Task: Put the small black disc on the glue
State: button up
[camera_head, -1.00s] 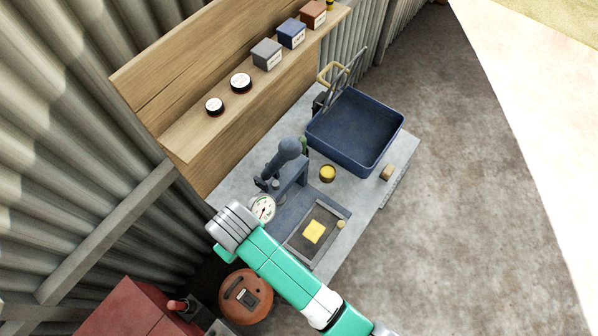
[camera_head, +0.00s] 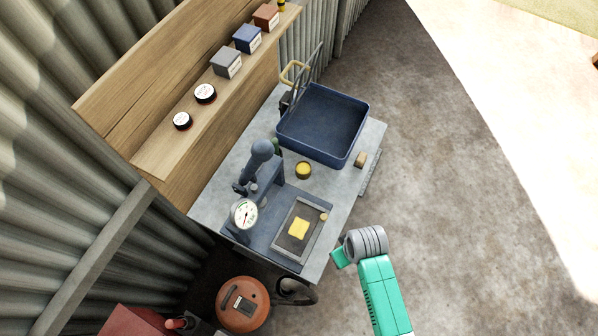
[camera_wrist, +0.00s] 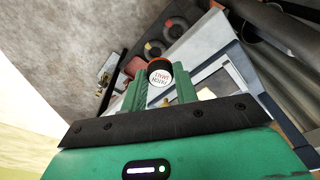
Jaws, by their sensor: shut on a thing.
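My gripper (camera_wrist: 162,92) is shut on a small black disc (camera_wrist: 160,73) with a white, red-lettered label facing the wrist camera. The disc sits between the green fingertips. In the head view my gripper (camera_head: 341,258) is off the bench's right front edge, over the floor, and the disc is not visible there. A yellow square patch (camera_head: 298,229), which looks like the glue, lies on a dark framed plate (camera_head: 303,214) on the bench. My gripper is right of it and apart from it.
A gauge (camera_head: 243,213) and blue press (camera_head: 262,165) stand left of the plate. A yellow tin (camera_head: 303,170), blue basin (camera_head: 322,122) and small wooden block (camera_head: 360,159) are behind. Two black labelled tins (camera_head: 205,93) and several boxes stand on the shelf. An orange tank (camera_head: 243,303) is below.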

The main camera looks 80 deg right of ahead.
send_over(299, 228)
jog(key=shift+s+a+f+p, duration=0.25)
jog(key=shift+s+f+p, duration=0.1)
jog(key=shift+f, duration=0.35)
jog(key=shift+w+d+f, duration=0.1)
jog(key=shift+w+f, duration=0.05)
jog(key=shift+f, duration=0.75)
jog(key=shift+w+f, duration=0.15)
jog(key=shift+f, duration=0.75)
jog(key=shift+f, duration=0.1)
jog(key=o, duration=0.9)
jog(key=shift+o, duration=0.2)
notch_tip(299, 228, up, 12)
jog(key=s+a+p, duration=0.1)
